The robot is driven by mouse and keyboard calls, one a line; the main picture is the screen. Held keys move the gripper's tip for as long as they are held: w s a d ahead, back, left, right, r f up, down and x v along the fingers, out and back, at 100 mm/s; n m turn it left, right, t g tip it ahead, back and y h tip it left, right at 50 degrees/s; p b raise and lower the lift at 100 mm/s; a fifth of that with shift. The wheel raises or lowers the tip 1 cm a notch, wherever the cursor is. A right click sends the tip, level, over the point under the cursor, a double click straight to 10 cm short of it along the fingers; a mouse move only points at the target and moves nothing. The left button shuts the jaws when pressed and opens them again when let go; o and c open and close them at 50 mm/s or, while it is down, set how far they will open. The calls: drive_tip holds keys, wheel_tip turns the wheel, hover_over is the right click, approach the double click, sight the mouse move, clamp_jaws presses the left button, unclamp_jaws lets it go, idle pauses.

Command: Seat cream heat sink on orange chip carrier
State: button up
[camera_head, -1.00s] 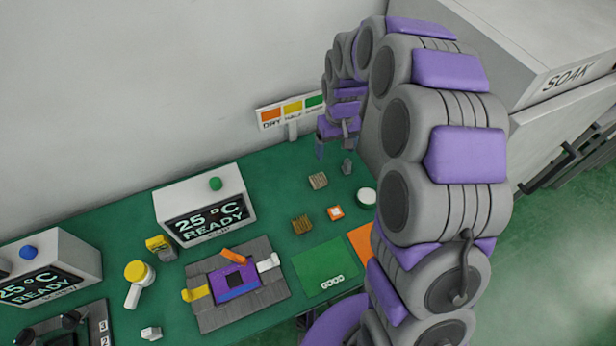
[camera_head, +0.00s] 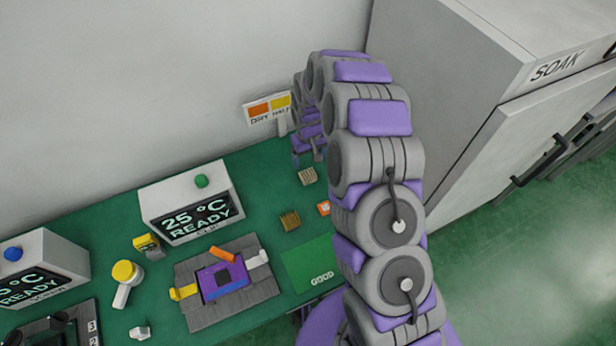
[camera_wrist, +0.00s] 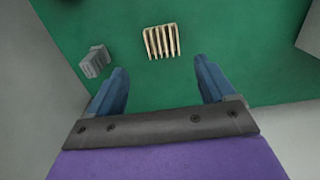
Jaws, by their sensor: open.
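The cream heat sink (camera_head: 308,176) is a small finned block on the green table, just below my gripper in the head view. In the wrist view the cream heat sink (camera_wrist: 161,42) lies ahead of my fingertips, between their lines and apart from them. My gripper (camera_head: 308,160) is open and empty, its two blue fingers (camera_wrist: 160,75) spread wide in the wrist view. The orange chip carrier (camera_head: 324,208), with a pale centre, lies on the table nearer the camera, partly hidden by my arm.
A grey finned block (camera_wrist: 95,62) stands left of the cream one. A brown finned block (camera_head: 290,220) lies nearby. A green GOOD mat (camera_head: 312,262), a grey fixture with a purple board (camera_head: 223,280) and a READY box (camera_head: 190,205) are left. The SOAK cabinet (camera_head: 480,90) stands right.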

sight(307, 173)
wheel_tip(307, 173, down, 3)
drive_tip(key=shift+r, duration=0.1)
drive_tip(key=shift+a+f, duration=0.2)
drive_tip(key=shift+f, duration=0.25)
wheel_tip(307, 173, down, 5)
drive_tip(key=shift+r+b, duration=0.15)
drive_tip(key=shift+b, duration=0.55)
drive_tip(key=shift+r, duration=0.1)
drive_tip(key=c, duration=1.1)
drive_tip(key=shift+c, duration=0.2)
